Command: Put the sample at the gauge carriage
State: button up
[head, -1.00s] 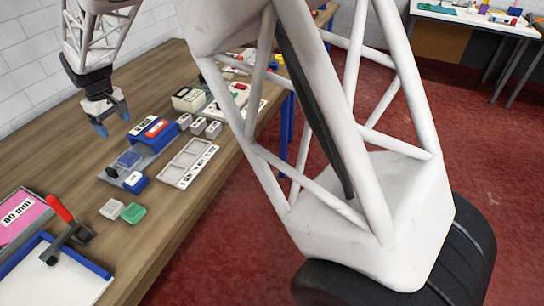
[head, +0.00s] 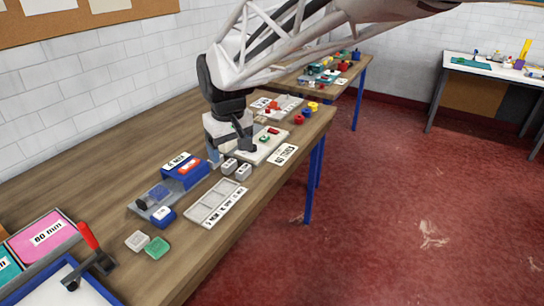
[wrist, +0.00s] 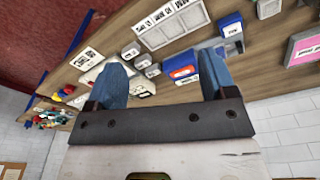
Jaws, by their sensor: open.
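The gauge is a blue block with a red top piece (head: 185,172) beside a grey base (head: 140,207). A small translucent blue block (head: 157,194) sits on that base; I cannot tell for sure whether it is the carriage. My gripper (head: 233,152) is open and empty, above the table beyond the gauge, near small grey labelled blocks (head: 243,171).
A grey compartment tray (head: 215,203) lies by the table's right edge. A red-handled clamp (head: 90,240) and a pink panel (head: 45,236) are at the near left. The table's back left is bare.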

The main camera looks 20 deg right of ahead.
jog(key=s+d+f+m, duration=0.1)
jog(key=s+d, duration=0.3)
jog(key=s, duration=0.4)
jog(key=s+d+m, duration=0.2)
jog(key=s+d, duration=0.2)
jog(key=s, duration=0.3)
jog(key=s+d+f+m+t, duration=0.1)
jog(key=s+d, duration=0.3)
jog(key=s, duration=0.4)
jog(key=shift+s+d+f+m, duration=0.25)
jog(key=shift+s+f+m, duration=0.05)
